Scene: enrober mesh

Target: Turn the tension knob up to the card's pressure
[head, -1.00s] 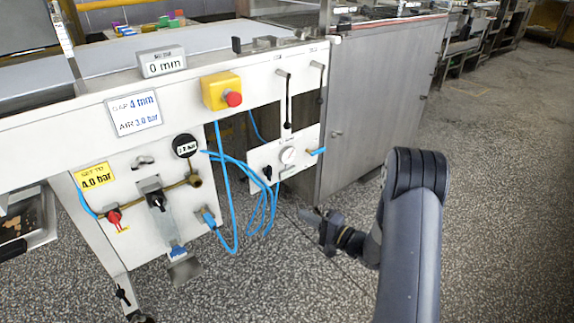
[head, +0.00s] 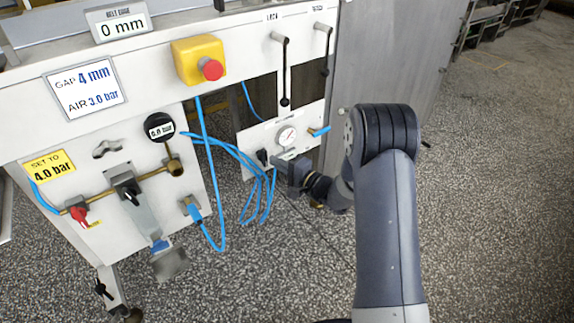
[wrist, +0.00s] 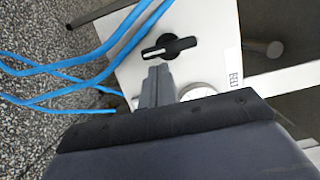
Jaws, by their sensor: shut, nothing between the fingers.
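A black knob (head: 262,157) with a white pointer line sits on the small lower white panel; the wrist view shows it close up (wrist: 168,48). I cannot tell for certain that it is the tension knob. A round dial gauge (head: 286,136) is beside it, partly hidden in the wrist view (wrist: 195,90). My gripper (wrist: 157,70) is shut and empty, its tips just short of the knob; contact is unclear. It also shows in the head view (head: 279,168). A white card (head: 86,89) reads gap 4 mm, air 3.0 bar.
Blue hoses (head: 215,200) hang left of my gripper, close to the knob. A blue-handled valve (head: 319,131) and two hanging levers (head: 284,75) are near the panel. A red emergency button (head: 210,69) and a black round gauge (head: 159,127) are further left. Open floor lies right.

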